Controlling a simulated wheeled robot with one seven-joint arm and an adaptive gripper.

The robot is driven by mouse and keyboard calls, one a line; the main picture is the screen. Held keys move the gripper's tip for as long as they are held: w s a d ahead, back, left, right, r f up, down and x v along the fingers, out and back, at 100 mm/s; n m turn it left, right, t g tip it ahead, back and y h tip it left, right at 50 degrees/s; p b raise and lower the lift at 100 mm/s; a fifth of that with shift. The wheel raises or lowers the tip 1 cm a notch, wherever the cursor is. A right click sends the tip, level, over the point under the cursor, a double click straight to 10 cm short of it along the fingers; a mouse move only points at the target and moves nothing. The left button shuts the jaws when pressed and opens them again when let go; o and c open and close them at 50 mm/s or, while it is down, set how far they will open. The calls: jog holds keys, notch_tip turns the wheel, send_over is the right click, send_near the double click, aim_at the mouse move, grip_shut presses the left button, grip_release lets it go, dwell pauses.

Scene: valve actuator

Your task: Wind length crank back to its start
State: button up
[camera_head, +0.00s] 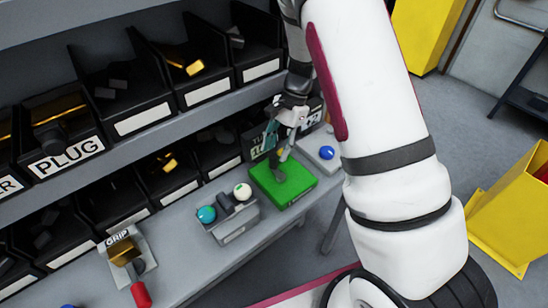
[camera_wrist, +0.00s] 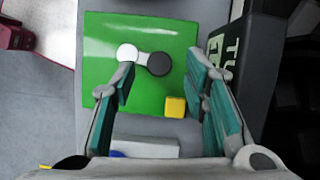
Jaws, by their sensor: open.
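A green plate (camera_head: 300,193) stands on the bench under my gripper (camera_head: 285,130). In the head view my gripper hides most of the crank.
A dark lettered panel (camera_wrist: 235,50) stands right beside the plate. A grey block with a teal ball (camera_head: 206,214) and a white ball (camera_head: 242,191) sits to the left. A blue button (camera_head: 326,153) is to the right. Black bins (camera_head: 130,90) line the shelf behind.

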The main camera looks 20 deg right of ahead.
aim_at(274, 156)
jog(key=shift+x, duration=2.05)
jog(key=shift+c, duration=0.2)
grip_shut()
